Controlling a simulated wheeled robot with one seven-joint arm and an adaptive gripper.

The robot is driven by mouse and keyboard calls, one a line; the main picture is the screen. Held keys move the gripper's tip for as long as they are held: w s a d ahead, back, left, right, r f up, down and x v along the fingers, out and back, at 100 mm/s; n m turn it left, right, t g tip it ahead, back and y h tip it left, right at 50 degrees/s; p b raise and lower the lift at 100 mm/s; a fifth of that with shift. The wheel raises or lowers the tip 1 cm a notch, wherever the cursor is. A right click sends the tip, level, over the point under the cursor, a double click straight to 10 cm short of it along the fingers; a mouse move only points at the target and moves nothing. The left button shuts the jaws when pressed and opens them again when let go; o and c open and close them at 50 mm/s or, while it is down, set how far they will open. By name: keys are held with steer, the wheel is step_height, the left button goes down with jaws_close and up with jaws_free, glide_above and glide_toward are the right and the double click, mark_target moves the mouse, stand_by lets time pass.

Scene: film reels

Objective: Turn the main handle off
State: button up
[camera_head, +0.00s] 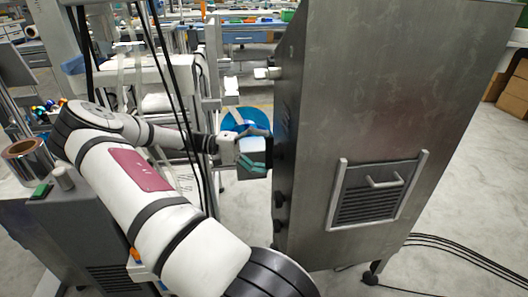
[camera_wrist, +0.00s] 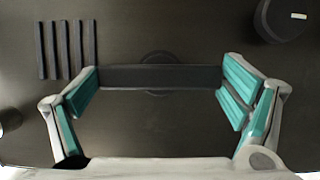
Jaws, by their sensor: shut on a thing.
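The main handle (camera_wrist: 160,77) is a dark, flat bar on the dark panel of the cabinet. It lies level across the wrist view, in front of a round hub. My gripper (camera_wrist: 160,88) has its teal finger pads at the bar's two ends, shut on it lengthwise. In the head view my gripper (camera_head: 257,150) is at the left-facing side of the tall metal cabinet (camera_head: 370,110). The handle is mostly hidden there by the gripper and the cabinet's edge.
A dark round knob (camera_wrist: 283,18) is at the panel's upper right, and vertical slots (camera_wrist: 68,48) are at upper left. A film reel (camera_head: 28,160) stands on the machine at left. Black cables (camera_head: 465,255) lie on the floor at right.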

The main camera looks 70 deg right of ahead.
stand_by(0.6)
steer(key=o, duration=0.9)
steer(key=shift+c, duration=0.2)
steer(key=w+a, duration=0.1)
steer(key=w, duration=1.1)
steer(key=shift+s, duration=0.1)
